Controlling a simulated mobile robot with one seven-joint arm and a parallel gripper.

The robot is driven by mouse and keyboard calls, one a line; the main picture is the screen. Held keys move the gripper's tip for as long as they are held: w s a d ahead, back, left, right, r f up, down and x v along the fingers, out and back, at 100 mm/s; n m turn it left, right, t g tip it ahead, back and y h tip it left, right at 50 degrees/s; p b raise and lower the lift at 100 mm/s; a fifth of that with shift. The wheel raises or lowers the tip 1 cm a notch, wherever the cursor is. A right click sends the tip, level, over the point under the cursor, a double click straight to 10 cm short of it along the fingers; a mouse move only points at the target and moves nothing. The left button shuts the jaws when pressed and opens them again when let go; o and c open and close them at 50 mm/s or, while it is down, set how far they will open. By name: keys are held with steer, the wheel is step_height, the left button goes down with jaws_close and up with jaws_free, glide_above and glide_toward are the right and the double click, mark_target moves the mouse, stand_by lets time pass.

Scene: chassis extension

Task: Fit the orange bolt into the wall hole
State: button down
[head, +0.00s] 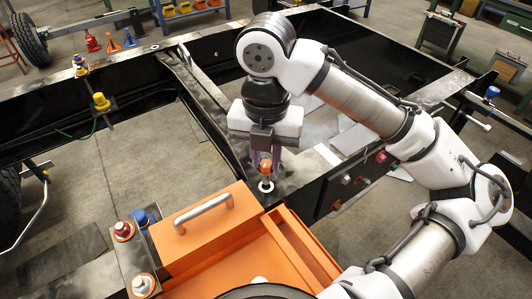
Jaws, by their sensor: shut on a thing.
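My gripper (265,158) points down near the middle of the head view, its purple-grey fingers closed around the orange bolt (266,168). The bolt is upright, with its orange head between the fingertips. A white ring (266,187) shows just below it on the dark chassis frame, near the orange box. I cannot tell whether the ring is a hole's rim or part of the bolt, or whether the bolt touches it. The bolt's lower end is not clearly visible.
An orange toolbox (205,240) with a grey handle stands close in front. A red-topped bolt (123,231), a white bolt (142,285) and a blue piece (143,217) stand to its left. A yellow bolt (100,102) is on the left rail. Dark frame rails (110,90) surround open floor.

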mark_target(266, 183)
steer(key=shift+f+b, duration=1.65)
steer(key=shift+f, duration=1.1)
steer(key=c, duration=1.1)
jaws_free()
steer(key=shift+c, duration=0.2)
step_height(266, 183, up, 14)
steer(key=shift+f+p, duration=0.1)
steer(key=shift+p, duration=0.2)
